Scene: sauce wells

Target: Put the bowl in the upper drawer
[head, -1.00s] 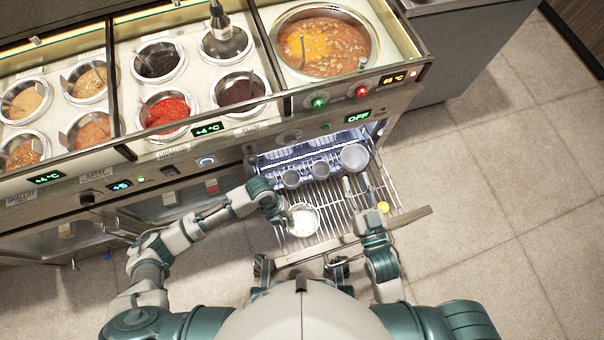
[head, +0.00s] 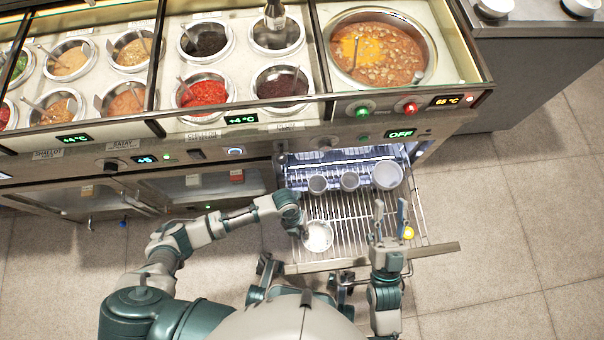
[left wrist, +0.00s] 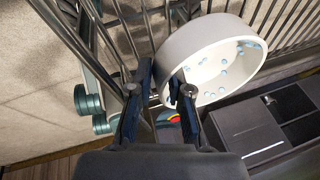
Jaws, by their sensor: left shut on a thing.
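A white bowl (head: 320,237) is over the left front part of the pulled-out wire rack drawer (head: 345,232). My left gripper (head: 303,229) is shut on the bowl's rim at its left side. In the left wrist view the bowl (left wrist: 212,60) has blue specks inside, and its wall is between the fingertips (left wrist: 160,92). I cannot tell whether the bowl touches the wires. My right gripper (head: 391,212) is open and empty, its two fingers apart over the right part of the rack.
Two small grey cups (head: 318,184) (head: 349,181) and a larger grey bowl (head: 387,175) stand at the back of the drawer. A yellow round thing (head: 408,233) is near the right fingers. The counter with sauce wells (head: 205,92) is above. Open floor lies right.

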